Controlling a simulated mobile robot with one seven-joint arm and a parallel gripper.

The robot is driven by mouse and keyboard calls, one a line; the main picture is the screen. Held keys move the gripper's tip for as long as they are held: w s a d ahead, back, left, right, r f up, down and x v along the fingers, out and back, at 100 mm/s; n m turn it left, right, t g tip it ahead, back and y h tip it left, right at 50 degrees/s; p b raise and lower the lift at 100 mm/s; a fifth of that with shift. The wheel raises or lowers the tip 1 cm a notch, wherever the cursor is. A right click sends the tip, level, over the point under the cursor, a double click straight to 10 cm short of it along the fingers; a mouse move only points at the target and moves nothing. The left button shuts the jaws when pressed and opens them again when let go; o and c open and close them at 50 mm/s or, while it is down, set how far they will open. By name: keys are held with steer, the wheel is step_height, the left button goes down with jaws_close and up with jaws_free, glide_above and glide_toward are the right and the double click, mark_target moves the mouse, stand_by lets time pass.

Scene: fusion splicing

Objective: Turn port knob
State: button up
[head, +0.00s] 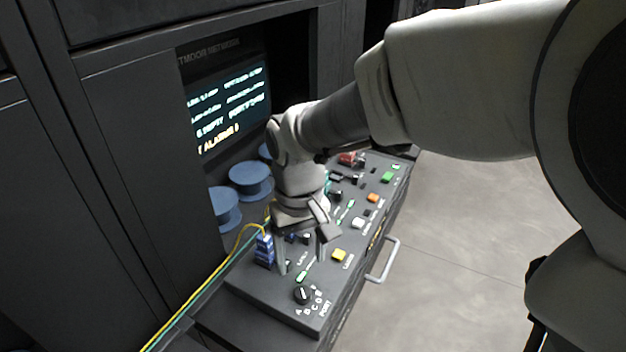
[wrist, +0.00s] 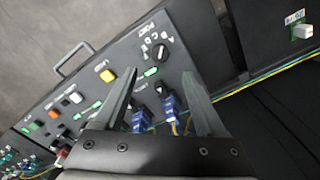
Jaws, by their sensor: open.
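The port knob (head: 302,294) is a round black dial with a white pointer mark near the front end of the dark control panel. Letters and the word PORT are printed beside it. It also shows in the wrist view (wrist: 159,52), beyond and between the fingertips. My gripper (head: 302,262) is above the panel, a little behind the knob and apart from it. In the wrist view its two fingers (wrist: 160,82) are spread with nothing between them. The pointer's exact letter is too small to tell.
Blue connectors (head: 264,250) with yellow and green cables stand beside my gripper. A yellow button (head: 339,255) and other coloured buttons line the panel (head: 255,290). A drawer handle (head: 383,262) sticks out in front. Blue spools (head: 250,181) and a lit screen (head: 228,105) are behind.

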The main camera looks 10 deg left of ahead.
step_height(320, 180, up, 8)
steer(key=shift+p, duration=0.35)
steer(key=s+d+r+m+t, duration=0.1)
steer(key=s+d+m+t, duration=0.1)
steer(key=d, duration=0.8)
steer(key=s+d+r+m+t, duration=0.2)
steer(key=s+d, duration=0.4)
steer(key=d, duration=0.4)
steer(key=shift+s+d+m+t, duration=0.35)
steer(key=shift+m+t, duration=0.45)
steer(key=shift+m, duration=0.2)
